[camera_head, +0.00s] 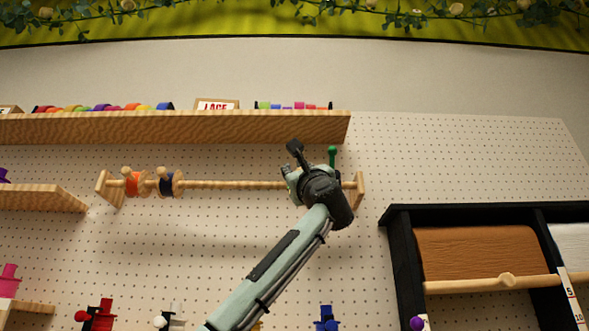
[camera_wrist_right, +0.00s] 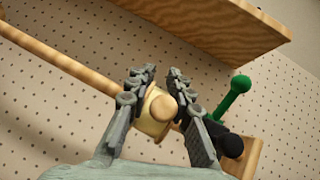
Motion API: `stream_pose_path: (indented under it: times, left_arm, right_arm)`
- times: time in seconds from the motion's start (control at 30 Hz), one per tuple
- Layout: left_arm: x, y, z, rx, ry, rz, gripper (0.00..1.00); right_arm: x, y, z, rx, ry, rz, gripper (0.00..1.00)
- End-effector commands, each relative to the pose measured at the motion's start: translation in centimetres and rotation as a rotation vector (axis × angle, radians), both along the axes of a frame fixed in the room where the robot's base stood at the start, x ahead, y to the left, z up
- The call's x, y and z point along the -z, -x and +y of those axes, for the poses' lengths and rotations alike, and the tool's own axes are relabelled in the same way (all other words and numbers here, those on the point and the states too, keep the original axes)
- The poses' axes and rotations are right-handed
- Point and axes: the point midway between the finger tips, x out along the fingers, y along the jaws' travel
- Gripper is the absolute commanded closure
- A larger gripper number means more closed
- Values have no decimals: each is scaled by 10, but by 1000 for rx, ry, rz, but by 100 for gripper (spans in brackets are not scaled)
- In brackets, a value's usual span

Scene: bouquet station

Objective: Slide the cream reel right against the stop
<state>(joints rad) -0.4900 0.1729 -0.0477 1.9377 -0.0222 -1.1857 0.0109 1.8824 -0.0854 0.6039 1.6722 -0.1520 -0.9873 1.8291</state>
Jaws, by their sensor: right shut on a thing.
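My right gripper (camera_head: 291,172) is at the right part of a horizontal wooden rod (camera_head: 235,185) on the pegboard. In the right wrist view my right gripper (camera_wrist_right: 160,95) has its two fingers on either side of the cream reel (camera_wrist_right: 150,122) and is shut on its knob. The reel sits around the rod; in the head view my gripper hides it. A black round-ended piece (camera_wrist_right: 231,146) is right of the reel, near the rod's wooden end bracket (camera_wrist_right: 243,157). I cannot tell whether it is the stop or whether the reel touches it. My left gripper is not in view.
A green ball-topped peg (camera_head: 332,155) stands near the rod's right end. An orange reel (camera_head: 132,184) and a dark blue reel (camera_head: 166,184) sit at the rod's left. A wooden shelf (camera_head: 200,127) runs above. A black-framed unit (camera_head: 404,260) stands at the right.

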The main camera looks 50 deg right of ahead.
Motion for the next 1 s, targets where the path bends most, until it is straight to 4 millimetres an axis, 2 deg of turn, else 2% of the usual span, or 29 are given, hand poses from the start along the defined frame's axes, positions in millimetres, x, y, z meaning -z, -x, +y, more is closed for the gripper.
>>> stream_pose_path:
  times: [0.03,0.2,0.57,0.67,1.0]
  left_arm:
    - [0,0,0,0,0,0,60]
    - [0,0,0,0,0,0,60]
    - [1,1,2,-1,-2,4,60]
    - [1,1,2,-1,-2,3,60]
    - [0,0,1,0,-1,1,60]
  right_arm:
    - [1,0,-1,4,0,1,79]
    - [1,0,-1,2,0,1,61]
    - [4,4,2,1,-1,-1,61]
    - [13,12,8,1,0,-2,61]
    - [61,56,36,0,0,-2,61]
